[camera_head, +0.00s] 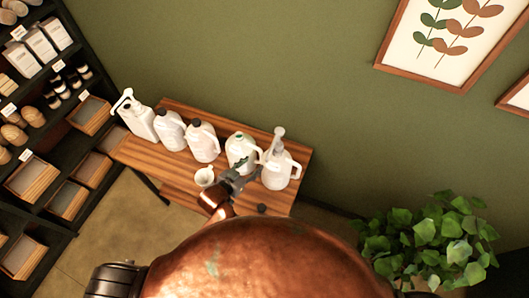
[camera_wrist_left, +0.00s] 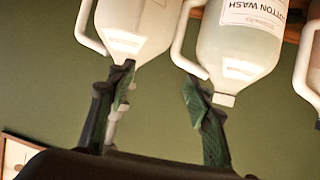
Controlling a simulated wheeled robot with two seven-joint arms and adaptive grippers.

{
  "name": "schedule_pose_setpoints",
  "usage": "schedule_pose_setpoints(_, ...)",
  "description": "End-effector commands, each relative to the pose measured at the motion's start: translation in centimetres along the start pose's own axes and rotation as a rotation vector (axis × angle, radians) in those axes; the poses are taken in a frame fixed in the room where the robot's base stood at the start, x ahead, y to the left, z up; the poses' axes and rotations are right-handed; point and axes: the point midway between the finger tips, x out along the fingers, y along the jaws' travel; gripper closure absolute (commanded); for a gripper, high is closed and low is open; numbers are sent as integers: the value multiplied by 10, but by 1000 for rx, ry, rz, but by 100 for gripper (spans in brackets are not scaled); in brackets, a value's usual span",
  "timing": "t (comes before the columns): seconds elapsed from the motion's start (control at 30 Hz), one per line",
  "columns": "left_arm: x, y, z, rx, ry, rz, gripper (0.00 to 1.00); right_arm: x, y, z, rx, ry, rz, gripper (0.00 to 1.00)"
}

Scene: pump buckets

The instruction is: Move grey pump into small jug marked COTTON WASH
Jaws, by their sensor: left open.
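The grey pump (camera_head: 279,141) stands in the neck of the rightmost white jug (camera_head: 281,168) on the table. In the left wrist view, which is upside down, the pump (camera_wrist_left: 112,128) is partly hidden behind one finger. The small jug marked COTTON WASH (camera_wrist_left: 245,40) shows there with a bare neck opening, no pump in it. In the head view it appears to be the jug (camera_head: 241,152) second from the right. My left gripper (camera_head: 236,180) is open and empty in front of these two jugs; its fingers (camera_wrist_left: 158,108) point toward them. My right gripper is out of view.
More white jugs (camera_head: 203,143) stand to the left on the wooden table (camera_head: 150,158), the leftmost (camera_head: 136,117) with a white pump. A small white cup (camera_head: 204,177) and a dark cap (camera_head: 262,208) lie near the front edge. Shelves (camera_head: 45,150) stand left, a plant (camera_head: 430,240) right.

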Motion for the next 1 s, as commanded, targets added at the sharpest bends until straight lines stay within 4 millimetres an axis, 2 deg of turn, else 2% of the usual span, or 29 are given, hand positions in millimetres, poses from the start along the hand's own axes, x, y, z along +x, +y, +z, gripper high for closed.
schedule_pose_setpoints(0.03,0,11,-25,17,42,30,54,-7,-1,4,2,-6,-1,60)
schedule_pose_setpoints(0.1,1,25,-48,30,91,66,54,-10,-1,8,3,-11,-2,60)
schedule_pose_setpoints(0.23,2,41,-70,43,140,105,54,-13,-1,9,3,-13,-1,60)
schedule_pose_setpoints(0.47,14,46,-75,45,155,115,54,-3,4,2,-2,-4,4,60)
schedule_pose_setpoints(1.0,73,53,-83,45,155,114,54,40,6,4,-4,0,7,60)
